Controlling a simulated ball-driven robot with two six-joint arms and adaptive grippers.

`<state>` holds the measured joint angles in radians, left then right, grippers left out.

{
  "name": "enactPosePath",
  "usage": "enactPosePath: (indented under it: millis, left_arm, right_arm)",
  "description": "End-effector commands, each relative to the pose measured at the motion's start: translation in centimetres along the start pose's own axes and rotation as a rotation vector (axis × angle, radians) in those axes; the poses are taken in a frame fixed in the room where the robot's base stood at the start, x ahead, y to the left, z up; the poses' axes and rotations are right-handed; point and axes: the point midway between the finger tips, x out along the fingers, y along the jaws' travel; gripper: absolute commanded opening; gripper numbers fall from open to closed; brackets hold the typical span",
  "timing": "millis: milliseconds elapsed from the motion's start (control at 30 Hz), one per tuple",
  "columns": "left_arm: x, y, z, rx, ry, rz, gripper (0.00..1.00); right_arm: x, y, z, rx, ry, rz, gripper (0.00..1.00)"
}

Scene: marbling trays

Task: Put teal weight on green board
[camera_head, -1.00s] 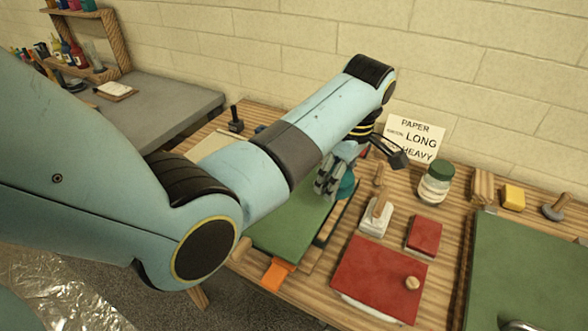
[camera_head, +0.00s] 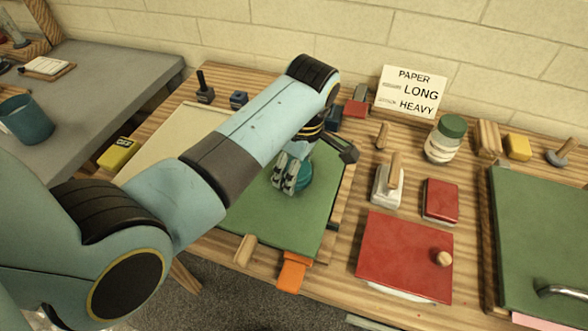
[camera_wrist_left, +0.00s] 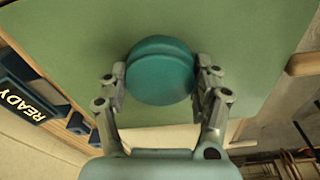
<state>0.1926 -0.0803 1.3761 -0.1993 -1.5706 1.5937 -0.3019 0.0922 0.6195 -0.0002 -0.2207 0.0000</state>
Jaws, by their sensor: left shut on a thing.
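The teal weight (camera_wrist_left: 160,72) is round, and in the left wrist view it sits between the fingers of my left gripper (camera_wrist_left: 163,95). My left gripper also shows in the head view (camera_head: 291,180), shut on the teal weight (camera_head: 304,176) over the green board (camera_head: 318,218). In the left wrist view the green board (camera_wrist_left: 235,40) fills the space behind the weight. I cannot tell whether the weight touches the board. My arm hides part of the board's left side. My right gripper is not in view.
A red board (camera_head: 400,250) with a knob, a small red block (camera_head: 440,200) and a white-based handled tool (camera_head: 386,185) lie right of the green board. A jar (camera_head: 446,138) and a paper sign (camera_head: 409,92) stand behind. Another green board (camera_head: 545,240) is far right.

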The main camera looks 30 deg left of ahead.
Motion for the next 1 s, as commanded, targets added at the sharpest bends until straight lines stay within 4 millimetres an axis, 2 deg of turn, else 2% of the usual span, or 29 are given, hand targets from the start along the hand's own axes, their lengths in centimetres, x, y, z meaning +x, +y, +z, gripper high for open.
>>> enactPosePath:
  millis: [100,167,367,400,567,867,1000]
  left_arm:
    - [0.0,0.1,0.1,-0.002,0.0,0.002,0.07]
    - [-0.1,0.1,0.1,-0.002,0.0,0.002,0.07]
    - [0.2,0.1,0.1,-0.002,0.0,0.002,0.07]
    - [0.3,0.0,0.1,-0.001,0.0,0.0,0.67]
    - [0.3,0.0,0.1,-0.001,0.0,0.0,0.88]
    - [0.1,0.0,0.1,-0.001,0.0,0.0,0.88]
    - [-1.4,0.1,0.1,-0.002,0.0,0.003,0.88]
  right_arm:
    - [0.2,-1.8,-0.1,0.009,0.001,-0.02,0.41]
    - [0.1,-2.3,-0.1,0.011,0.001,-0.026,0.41]
    - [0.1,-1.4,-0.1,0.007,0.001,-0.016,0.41]
    - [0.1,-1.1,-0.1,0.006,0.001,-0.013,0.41]
    - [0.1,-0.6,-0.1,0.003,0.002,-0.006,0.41]
    - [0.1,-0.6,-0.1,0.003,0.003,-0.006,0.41]
    - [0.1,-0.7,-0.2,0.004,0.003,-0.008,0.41]
